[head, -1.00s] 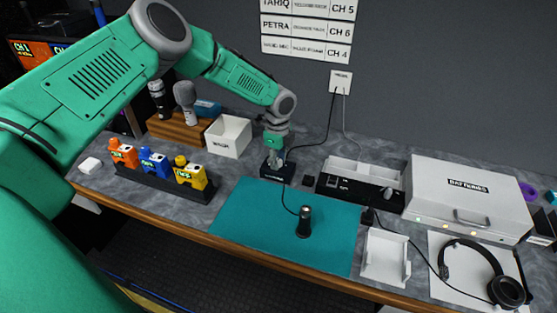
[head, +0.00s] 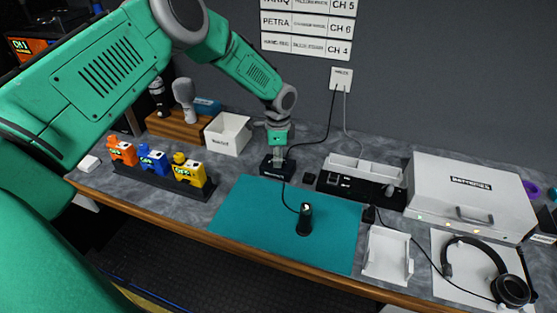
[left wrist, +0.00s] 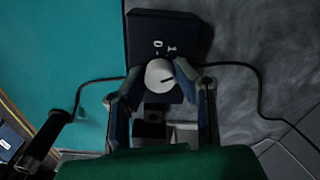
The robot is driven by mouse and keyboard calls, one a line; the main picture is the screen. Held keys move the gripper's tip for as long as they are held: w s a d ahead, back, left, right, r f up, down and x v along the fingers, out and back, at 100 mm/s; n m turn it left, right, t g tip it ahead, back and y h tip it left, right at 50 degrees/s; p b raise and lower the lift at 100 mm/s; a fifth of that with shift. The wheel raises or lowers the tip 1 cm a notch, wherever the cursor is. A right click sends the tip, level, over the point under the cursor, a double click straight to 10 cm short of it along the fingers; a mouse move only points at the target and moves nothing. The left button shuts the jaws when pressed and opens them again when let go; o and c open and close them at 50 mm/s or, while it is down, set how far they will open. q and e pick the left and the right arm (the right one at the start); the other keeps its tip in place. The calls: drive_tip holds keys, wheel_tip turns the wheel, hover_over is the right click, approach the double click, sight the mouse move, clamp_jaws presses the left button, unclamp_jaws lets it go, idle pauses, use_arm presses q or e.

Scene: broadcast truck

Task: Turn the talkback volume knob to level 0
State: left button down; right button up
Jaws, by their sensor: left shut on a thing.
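The talkback box (head: 272,172) is a small dark block on the grey desk, behind the teal mat. In the left wrist view the box (left wrist: 150,28) has small white marks beside a round, pale grey knob (left wrist: 158,72). A dark pointer line on the knob points to the picture's right, slightly upward. My left gripper (head: 279,157) points down over the box. In the left wrist view its fingertips (left wrist: 158,80) are shut on the knob, one on each side. My right gripper is not in view.
The teal mat (head: 250,220) holds an upright black handheld device (head: 304,222). Orange, blue and yellow packs (head: 188,170) stand in a rack at left. A white bin (head: 228,134) stands behind the box to the left. A cable (head: 322,140) runs beside the box.

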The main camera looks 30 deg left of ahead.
use_arm(q)
drive_tip(key=n, duration=0.4)
drive_tip(key=n+b, duration=0.1)
drive_tip(key=n, duration=0.1)
drive_tip(key=shift+w+r+n, duration=0.2)
drive_tip(key=shift+w+n, duration=0.1)
drive_tip(key=n, duration=0.5)
drive_tip(key=shift+a+r+b, duration=0.1)
drive_tip(key=shift+b, duration=0.3)
drive_tip(key=shift+n, duration=0.4)
drive_tip(key=c, duration=1.3)
unclamp_jaws()
drive_tip(key=shift+f, duration=0.2)
drive_tip(key=shift+s, duration=0.1)
